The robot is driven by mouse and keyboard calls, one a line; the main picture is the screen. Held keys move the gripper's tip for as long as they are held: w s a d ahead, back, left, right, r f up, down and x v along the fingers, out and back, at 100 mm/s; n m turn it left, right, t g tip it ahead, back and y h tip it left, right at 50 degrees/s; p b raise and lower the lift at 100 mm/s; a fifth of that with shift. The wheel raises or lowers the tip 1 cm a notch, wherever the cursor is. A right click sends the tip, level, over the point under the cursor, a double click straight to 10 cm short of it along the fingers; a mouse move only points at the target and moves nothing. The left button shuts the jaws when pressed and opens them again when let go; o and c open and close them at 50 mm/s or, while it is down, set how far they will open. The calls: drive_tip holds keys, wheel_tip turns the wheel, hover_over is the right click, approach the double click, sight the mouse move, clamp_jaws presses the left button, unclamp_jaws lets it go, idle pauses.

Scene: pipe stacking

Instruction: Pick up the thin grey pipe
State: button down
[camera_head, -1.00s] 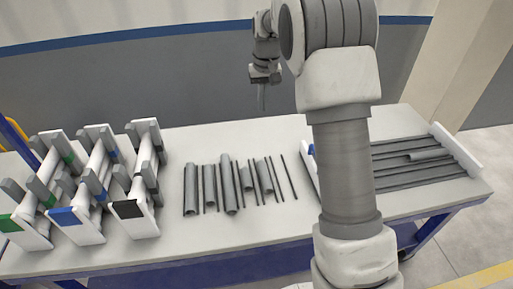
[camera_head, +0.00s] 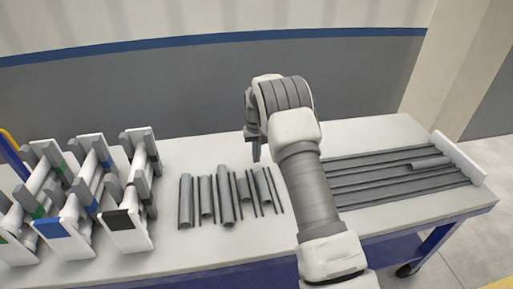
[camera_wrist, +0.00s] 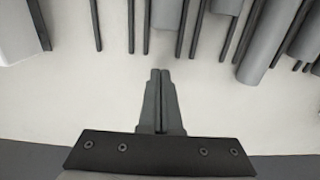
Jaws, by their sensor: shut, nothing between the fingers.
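Several thin grey pipes lie in a row on the white table among thicker grey pipes. One thin pipe (camera_head: 235,195) is in the middle of the row, and another thin pipe (camera_head: 273,190) is near its right end. Thin pipes also cross the top of the wrist view, one (camera_wrist: 132,25) left of centre and one (camera_wrist: 182,28) right of centre. My gripper (camera_head: 256,158) points down near the far side of the row. In the wrist view my gripper (camera_wrist: 160,73) is shut and empty, its tips short of the pipe ends.
Thicker pipes (camera_head: 186,200) lie close beside the thin ones. White stands (camera_head: 128,225) with green, blue and black marks fill the table's left. A tray with a white end wall (camera_head: 458,158) holds long grey pipes on the right. The table is bare behind the row.

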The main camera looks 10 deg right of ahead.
drive_tip(key=shift+s+f, duration=0.15)
drive_tip(key=shift+f, duration=0.65)
drive_tip(key=shift+s+r+b, duration=0.15)
drive_tip(key=shift+s+b, duration=0.15)
drive_tip(key=shift+s, duration=1.55)
drive_tip(key=shift+s, duration=0.1)
